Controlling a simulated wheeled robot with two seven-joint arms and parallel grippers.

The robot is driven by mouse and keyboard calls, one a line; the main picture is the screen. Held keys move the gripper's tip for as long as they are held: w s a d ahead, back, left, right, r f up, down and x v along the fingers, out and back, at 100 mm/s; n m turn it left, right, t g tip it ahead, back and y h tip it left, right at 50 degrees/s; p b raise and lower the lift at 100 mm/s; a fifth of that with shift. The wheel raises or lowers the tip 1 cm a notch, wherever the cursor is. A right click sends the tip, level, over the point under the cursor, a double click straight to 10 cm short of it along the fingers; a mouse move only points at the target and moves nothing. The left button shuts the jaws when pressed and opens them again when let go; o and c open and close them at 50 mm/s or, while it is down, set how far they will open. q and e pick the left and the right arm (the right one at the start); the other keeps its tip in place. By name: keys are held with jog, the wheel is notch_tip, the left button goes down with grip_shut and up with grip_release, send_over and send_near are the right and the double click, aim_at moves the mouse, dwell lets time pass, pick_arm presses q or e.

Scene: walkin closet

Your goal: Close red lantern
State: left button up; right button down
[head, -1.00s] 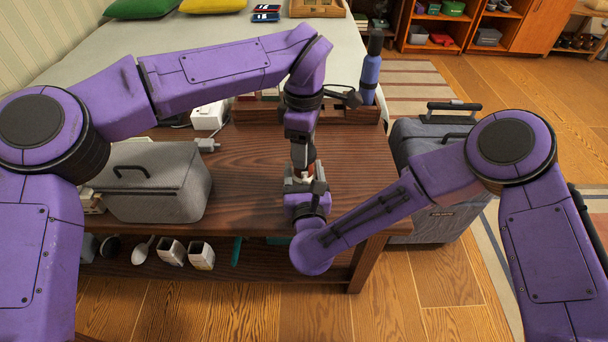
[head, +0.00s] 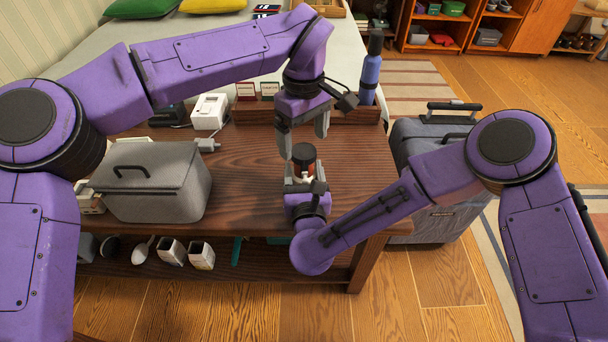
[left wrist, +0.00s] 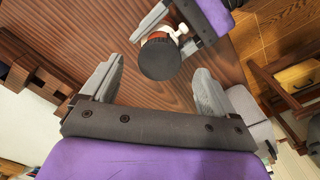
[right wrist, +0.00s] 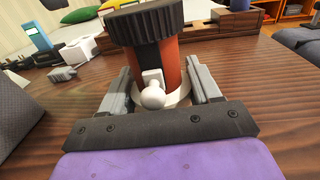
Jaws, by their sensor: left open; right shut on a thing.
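The red lantern (head: 304,158) stands upright at the table's front part. It has a black round top, a red-orange body and a white lower part with a white knob. In the right wrist view the lantern's body (right wrist: 172,62) shows close up, with the black top sitting on it without a visible gap. My right gripper (head: 304,182) is shut around the white lower part. My left gripper (head: 304,140) is open and empty just above the black top. The left wrist view looks down on the black top (left wrist: 160,59), which lies between and beyond the open fingers.
A grey lidded box (head: 155,185) stands at the table's left. A wooden organiser (head: 345,112) and a blue bottle (head: 370,75) stand at the back, with a white device (head: 209,112) left of them. A grey suitcase (head: 440,150) stands right of the table. The table (head: 245,160) is bare around the lantern.

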pick_arm(q)
notch_tip(320, 180, up, 9)
jog(key=shift+r, duration=0.2)
pick_arm(e)
jog(key=shift+c, duration=0.8)
grip_release()
jog(key=s, duration=0.9)
jog(key=shift+s+d, duration=0.4)
jog(key=shift+s, duration=0.35)
pick_arm(q)
jog(key=shift+r, duration=0.15)
pick_arm(e)
jog(key=shift+d, duration=0.1)
